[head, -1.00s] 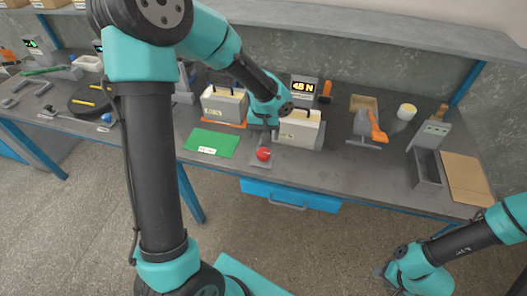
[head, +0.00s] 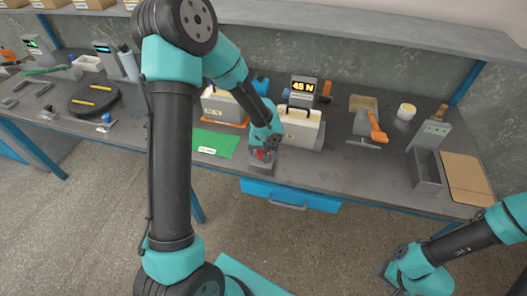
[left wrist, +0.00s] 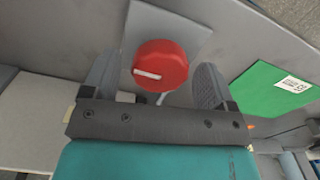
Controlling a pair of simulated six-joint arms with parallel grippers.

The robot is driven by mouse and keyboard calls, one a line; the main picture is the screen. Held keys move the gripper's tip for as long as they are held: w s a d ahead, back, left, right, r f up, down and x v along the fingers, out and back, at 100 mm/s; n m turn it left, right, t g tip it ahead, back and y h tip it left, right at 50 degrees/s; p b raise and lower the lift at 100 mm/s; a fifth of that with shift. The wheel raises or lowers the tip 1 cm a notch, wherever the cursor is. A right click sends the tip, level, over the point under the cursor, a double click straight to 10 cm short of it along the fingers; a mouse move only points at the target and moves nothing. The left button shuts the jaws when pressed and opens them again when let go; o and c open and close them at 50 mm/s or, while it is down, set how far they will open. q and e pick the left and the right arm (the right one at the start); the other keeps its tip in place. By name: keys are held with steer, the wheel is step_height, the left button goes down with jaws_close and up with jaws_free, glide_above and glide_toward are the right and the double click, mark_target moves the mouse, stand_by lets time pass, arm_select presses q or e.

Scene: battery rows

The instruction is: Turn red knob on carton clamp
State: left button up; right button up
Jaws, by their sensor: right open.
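The red knob (left wrist: 160,66) shows in the left wrist view with a white mark across its face. In the head view the red knob (head: 258,155) is partly hidden by my left gripper (head: 263,149). My left gripper's fingers are open and stand on either side of the knob, with a gap visible at each side. The carton clamp's grey base (head: 260,168) sits at the table's front edge, and a pale carton (head: 301,129) with a dark handle stands behind it. My right gripper (head: 381,272) is open and empty at the lower right, away from the table.
A green mat (head: 216,143) lies left of the knob, with another pale carton (head: 224,106) behind it. A display (head: 303,90) reads about 45 N. A grey bin (head: 427,172) and cardboard sheet (head: 465,178) are at the right. A blue drawer (head: 318,202) hangs below.

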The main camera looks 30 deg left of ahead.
arm_select(q)
steer(key=c, duration=0.9)
steer(key=shift+m, duration=0.3)
steer(key=m, duration=0.8)
steer(key=shift+m, duration=0.4)
steer(key=shift+w, duration=0.1)
steer(key=o, duration=0.9)
steer(key=shift+o, duration=0.2)
